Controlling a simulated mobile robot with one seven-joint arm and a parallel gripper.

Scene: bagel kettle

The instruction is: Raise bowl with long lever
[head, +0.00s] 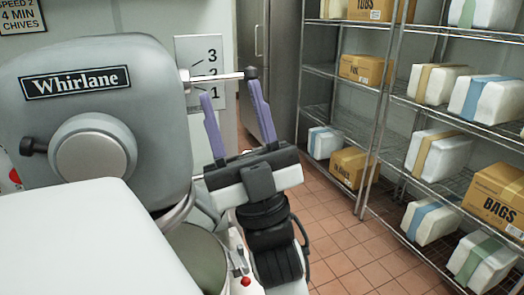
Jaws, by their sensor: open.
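The grey Whirlane mixer (120,120) fills the left of the head view. Part of the greenish-grey bowl (200,258) shows low beside the mixer, mostly hidden by the white surface in front and my arm. A red knob (245,281) shows beside the bowl.
A plate numbered 1 to 3 (211,60) is on the wall behind the lever. A short black-ended handle (33,146) juts from the mixer's left. Wire shelves (345,75) with boxes and wrapped packs stand right. The tiled floor (325,225) between is clear.

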